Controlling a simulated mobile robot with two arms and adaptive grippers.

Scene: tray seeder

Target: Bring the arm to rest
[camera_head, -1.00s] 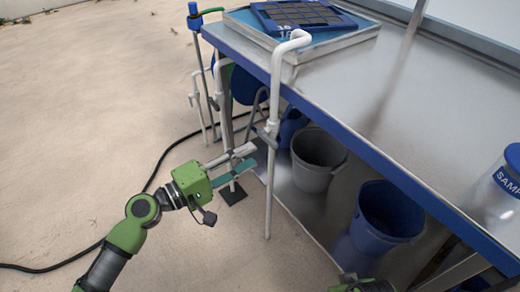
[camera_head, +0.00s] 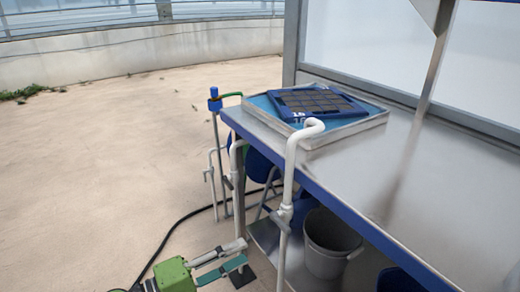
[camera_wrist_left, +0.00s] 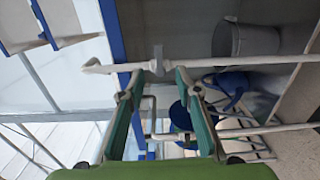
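My left gripper (camera_head: 246,252) is at the bottom of the head view, left of a white standpipe (camera_head: 289,175) at the table's corner. Its two teal-lined fingers are apart with nothing between them. In the left wrist view the open fingers (camera_wrist_left: 155,82) point toward the white pipe (camera_wrist_left: 205,64) and its grey clamp, which lie beyond the tips. Most of my left arm is cut off by the frame's lower edge. My right gripper is in neither view.
A metal table (camera_head: 390,150) with a blue edge fills the right side. A blue seed tray (camera_head: 300,105) sits in a shallow basin (camera_head: 345,133) on it. A grey bin (camera_head: 330,240) stands below. A black hose (camera_head: 175,228) crosses open floor on the left.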

